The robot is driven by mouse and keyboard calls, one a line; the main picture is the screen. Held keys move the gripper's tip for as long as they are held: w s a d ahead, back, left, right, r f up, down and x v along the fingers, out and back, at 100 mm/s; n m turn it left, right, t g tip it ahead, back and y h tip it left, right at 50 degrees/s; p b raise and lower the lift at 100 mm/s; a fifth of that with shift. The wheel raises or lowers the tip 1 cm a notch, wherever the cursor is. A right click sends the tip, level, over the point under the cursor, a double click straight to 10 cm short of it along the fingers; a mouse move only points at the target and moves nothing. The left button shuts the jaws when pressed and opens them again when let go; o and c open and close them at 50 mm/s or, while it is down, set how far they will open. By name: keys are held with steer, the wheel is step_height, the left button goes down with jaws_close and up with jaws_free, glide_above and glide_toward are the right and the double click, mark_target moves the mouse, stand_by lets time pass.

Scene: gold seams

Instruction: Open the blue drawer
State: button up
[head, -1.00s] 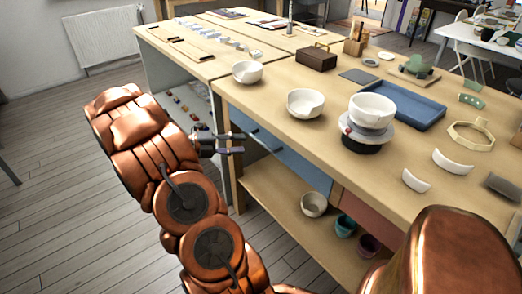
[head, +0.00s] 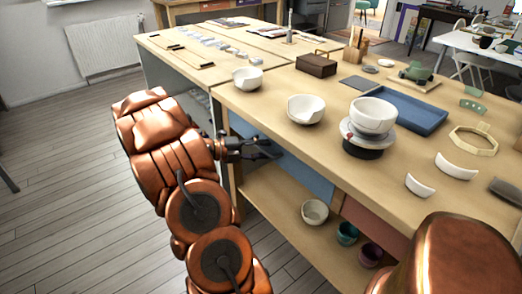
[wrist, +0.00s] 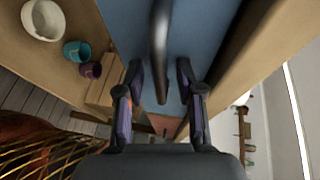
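The blue drawer (head: 303,175) is set under the tabletop, and its front looks shut. In the wrist view its blue front (wrist: 200,30) fills the upper middle. A dark bar handle (wrist: 160,45) stands on that front. My gripper (head: 268,149) is at the drawer front in the head view and partly hides the handle there. In the wrist view my gripper (wrist: 159,70) is open, with a finger on each side of the handle's near end. Gaps show between the handle and both fingers, so it is not gripped.
A reddish drawer (head: 372,228) adjoins the blue one on the right. The shelf below holds a pale bowl (head: 315,211), a teal cup (head: 347,233) and a purple cup (head: 370,254). The tabletop (head: 270,105) holds bowls and a blue tray (head: 408,108). Floor left of my arm is clear.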

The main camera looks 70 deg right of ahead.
jaws_close()
stand_by(0.6)
